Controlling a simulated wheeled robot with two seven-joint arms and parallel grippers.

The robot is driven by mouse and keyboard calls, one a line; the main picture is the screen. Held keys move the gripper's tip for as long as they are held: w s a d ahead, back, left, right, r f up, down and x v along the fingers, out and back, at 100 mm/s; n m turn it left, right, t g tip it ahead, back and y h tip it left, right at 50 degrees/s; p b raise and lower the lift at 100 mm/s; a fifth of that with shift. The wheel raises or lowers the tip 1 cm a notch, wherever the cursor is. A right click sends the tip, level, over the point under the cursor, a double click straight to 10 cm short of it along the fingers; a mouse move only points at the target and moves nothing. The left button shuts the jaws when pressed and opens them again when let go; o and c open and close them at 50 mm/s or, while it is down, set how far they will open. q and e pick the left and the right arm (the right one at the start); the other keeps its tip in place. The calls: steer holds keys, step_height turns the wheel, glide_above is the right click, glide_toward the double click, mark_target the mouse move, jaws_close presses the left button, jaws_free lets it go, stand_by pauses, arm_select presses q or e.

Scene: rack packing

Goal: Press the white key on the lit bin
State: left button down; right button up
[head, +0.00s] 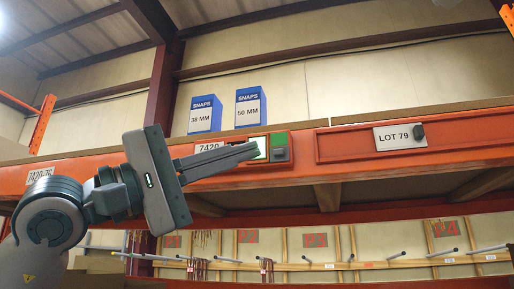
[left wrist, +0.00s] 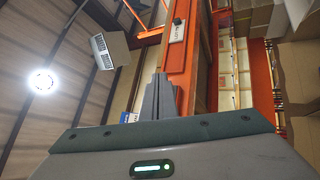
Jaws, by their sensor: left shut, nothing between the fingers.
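The lit bin unit sits on the orange rack beam (head: 350,146) in the head view, beside the label 7420 (head: 208,147). It has a pale white key (head: 260,143), a green lit part (head: 279,138) and a dark grey part (head: 281,154). My left gripper (head: 256,150) is shut and empty. Its fingertips overlap the lower part of the white key in the picture; I cannot tell whether they touch it. In the left wrist view the closed fingers (left wrist: 160,80) point along the orange beam (left wrist: 176,64), and the key is hidden. My right gripper is not in view.
Two blue SNAPS boxes, 38 MM (head: 205,114) and 50 MM (head: 250,107), stand on the shelf above. A LOT 79 plate (head: 392,138) with a dark knob (head: 419,131) is farther right. Pegs and a wooden rail (head: 345,265) lie below the beam.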

arm_select(q)
steer(key=r+t, duration=0.1)
steer(key=a+r+t+y, duration=0.1)
steer(key=r, duration=0.1)
steer(key=s+a+r+t+y, duration=0.1)
steer(key=r+t, duration=0.1)
steer(key=shift+r, duration=0.15)
steer(key=shift+w, duration=0.15)
steer(key=p, duration=0.4)
glide_toward(268, 139)
steer(key=shift+s+d+r, duration=0.5)
steer(key=shift+d+r, duration=0.55)
steer(key=shift+d, duration=0.1)
steer(key=shift+w+d+f, duration=0.1)
steer(key=shift+w+d, duration=0.1)
steer(key=shift+w, duration=0.35)
steer(key=shift+w+d, duration=0.2)
steer(key=shift+w, duration=0.4)
steer(key=shift+w, duration=0.15)
steer(key=shift+w+d, duration=0.1)
steer(key=shift+w, duration=0.1)
